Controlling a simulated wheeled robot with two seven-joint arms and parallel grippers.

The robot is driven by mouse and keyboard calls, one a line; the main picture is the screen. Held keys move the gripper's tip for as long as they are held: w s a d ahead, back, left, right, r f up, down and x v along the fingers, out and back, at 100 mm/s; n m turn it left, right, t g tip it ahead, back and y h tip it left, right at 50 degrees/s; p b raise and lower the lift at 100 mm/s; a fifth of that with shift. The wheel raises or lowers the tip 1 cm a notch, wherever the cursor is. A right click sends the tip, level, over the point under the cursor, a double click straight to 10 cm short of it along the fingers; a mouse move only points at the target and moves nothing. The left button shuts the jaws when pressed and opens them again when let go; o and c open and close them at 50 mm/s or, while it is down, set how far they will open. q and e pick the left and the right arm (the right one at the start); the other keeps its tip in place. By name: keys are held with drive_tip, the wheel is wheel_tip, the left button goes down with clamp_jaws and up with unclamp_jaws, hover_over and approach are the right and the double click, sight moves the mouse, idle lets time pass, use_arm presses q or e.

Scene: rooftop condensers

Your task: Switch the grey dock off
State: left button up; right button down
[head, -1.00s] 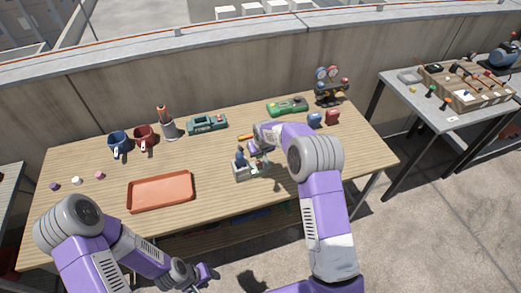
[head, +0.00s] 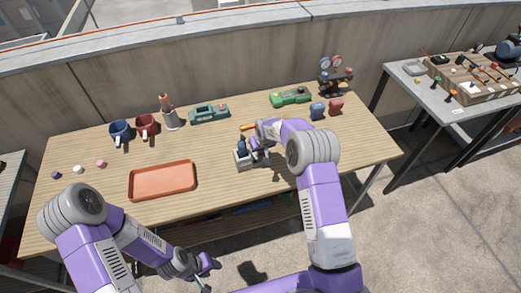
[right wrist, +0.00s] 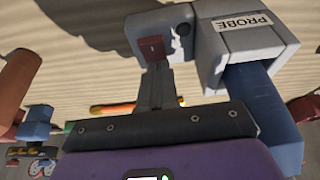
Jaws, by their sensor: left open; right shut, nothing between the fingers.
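The grey dock (head: 243,160) stands on the wooden table in the head view, with a blue probe (head: 241,146) standing in it. In the right wrist view the dock (right wrist: 215,55) carries a PROBE label, and the blue probe (right wrist: 262,105) sticks out of it. A dark red switch (right wrist: 152,49) is set in the dock's grey side part. My right gripper (head: 264,153) is shut and empty beside the dock. Its fingertips (right wrist: 157,72) are right at the switch; I cannot tell whether they touch it. My left gripper (head: 207,272) is open, low in front of the table.
An orange tray (head: 163,196) lies left of the dock. Behind are blue and red mugs (head: 120,132), a teal device (head: 208,115), a green device (head: 290,98) and an orange-handled tool (head: 248,127). Small blue and red objects (head: 318,111) stand to the right.

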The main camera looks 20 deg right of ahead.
sight(262, 158)
drive_tip(key=shift+s+f, duration=0.25)
drive_tip(key=shift+s, duration=0.15)
drive_tip(key=shift+s+d+f, duration=0.1)
drive_tip(key=shift+s, duration=0.55)
drive_tip(key=shift+r, duration=0.35)
drive_tip(key=r+p, duration=0.2)
drive_tip(key=r, duration=0.3)
drive_tip(key=shift+s+r, duration=0.1)
drive_tip(key=shift+s, duration=0.1)
drive_tip(key=v, duration=0.8)
drive_tip(key=shift+r+p, duration=0.3)
drive_tip(key=shift+p, duration=0.15)
drive_tip(key=shift+s+f, duration=0.1)
drive_tip(key=shift+s, duration=0.1)
